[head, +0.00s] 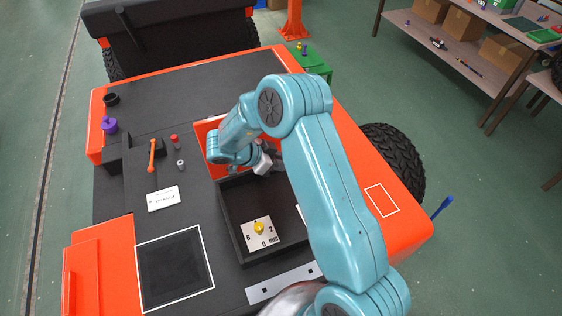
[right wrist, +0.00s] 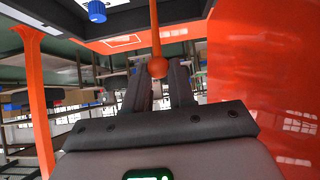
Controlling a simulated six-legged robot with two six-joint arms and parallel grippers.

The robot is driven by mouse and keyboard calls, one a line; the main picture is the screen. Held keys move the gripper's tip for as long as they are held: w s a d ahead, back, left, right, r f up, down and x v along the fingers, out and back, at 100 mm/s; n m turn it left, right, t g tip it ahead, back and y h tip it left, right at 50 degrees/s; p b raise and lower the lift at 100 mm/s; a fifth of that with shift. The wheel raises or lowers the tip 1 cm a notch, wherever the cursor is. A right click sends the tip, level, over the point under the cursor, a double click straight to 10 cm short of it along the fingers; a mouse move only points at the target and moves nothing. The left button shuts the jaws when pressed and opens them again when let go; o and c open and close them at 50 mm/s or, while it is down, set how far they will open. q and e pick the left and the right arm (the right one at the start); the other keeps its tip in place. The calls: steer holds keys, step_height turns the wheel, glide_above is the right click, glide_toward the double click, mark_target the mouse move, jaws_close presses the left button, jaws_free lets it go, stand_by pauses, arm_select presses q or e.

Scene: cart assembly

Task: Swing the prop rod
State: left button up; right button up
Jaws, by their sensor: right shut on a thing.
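In the right wrist view, an orange rod with a ball end (right wrist: 156,40) comes down from the top between my right gripper's fingers (right wrist: 159,78). The fingers are shut on it close to the ball. In the head view my right gripper (head: 264,165) is over the far end of the dark open compartment (head: 229,217) in the cart's top, by an upright orange panel (head: 206,130). My arm and gripper hide most of the rod there. My left gripper is not in view.
A yellow knob (head: 259,227) on a numbered plate sits in the compartment. A shelf with boxes (head: 497,52) stands at the far right.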

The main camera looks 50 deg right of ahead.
steer(key=shift+d+r, duration=0.1)
steer(key=shift+d, duration=0.05)
steer(key=shift+s+d+r, duration=0.3)
steer(key=shift+s+d, duration=0.2)
steer(key=shift+d, duration=0.3)
steer(key=shift+s+d+r, duration=0.25)
steer(key=shift+s+d, duration=0.2)
steer(key=shift+d, duration=0.35)
steer(key=o, duration=0.9)
steer(key=shift+w+a, duration=0.1)
steer(key=b+v, duration=0.2)
steer(key=v, duration=1.4)
steer(key=shift+r+b, duration=0.1)
steer(key=shift+b, duration=0.2)
